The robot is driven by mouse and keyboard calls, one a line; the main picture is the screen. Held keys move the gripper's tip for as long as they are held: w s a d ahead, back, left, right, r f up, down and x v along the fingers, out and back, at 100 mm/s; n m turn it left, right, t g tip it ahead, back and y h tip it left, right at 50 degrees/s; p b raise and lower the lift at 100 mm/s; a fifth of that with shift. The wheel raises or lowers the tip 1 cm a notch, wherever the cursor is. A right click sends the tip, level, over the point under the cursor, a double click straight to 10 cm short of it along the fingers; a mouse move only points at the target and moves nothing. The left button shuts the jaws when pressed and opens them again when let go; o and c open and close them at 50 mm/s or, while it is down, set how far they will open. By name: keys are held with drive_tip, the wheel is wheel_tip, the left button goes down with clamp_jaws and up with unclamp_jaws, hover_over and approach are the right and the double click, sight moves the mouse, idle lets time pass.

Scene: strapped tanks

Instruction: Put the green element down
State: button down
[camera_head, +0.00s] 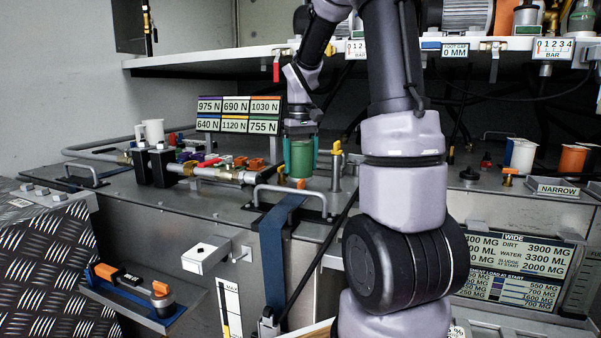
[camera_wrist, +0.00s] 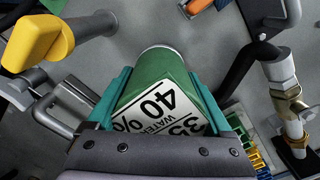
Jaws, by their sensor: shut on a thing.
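The green element (camera_head: 299,157) is a green cylinder held upright over the metal deck in the head view. In the wrist view the green element (camera_wrist: 156,65) shows a white label reading "40 %", "35" and "WATER". My gripper (camera_head: 300,150) points down with its teal fingers on both sides of the cylinder, shut on it. In the wrist view my gripper (camera_wrist: 155,95) also clasps it from both sides. The element's lower end is near the deck, just behind a grey handle; I cannot tell whether it touches.
A grey bar handle (camera_head: 290,190) and a blue strap (camera_head: 272,250) lie in front. A yellow-topped valve (camera_head: 337,160) stands close on the right. Pipes with valves (camera_head: 215,170) run on the left. White (camera_head: 522,156) and orange (camera_head: 572,160) cylinders stand farther right. A shelf (camera_head: 210,60) hangs above.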

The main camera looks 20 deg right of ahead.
sight(301, 172)
drive_tip(key=shift+f, duration=1.3)
drive_tip(key=shift+f, duration=0.2)
unclamp_jaws()
drive_tip(key=shift+r, duration=0.1)
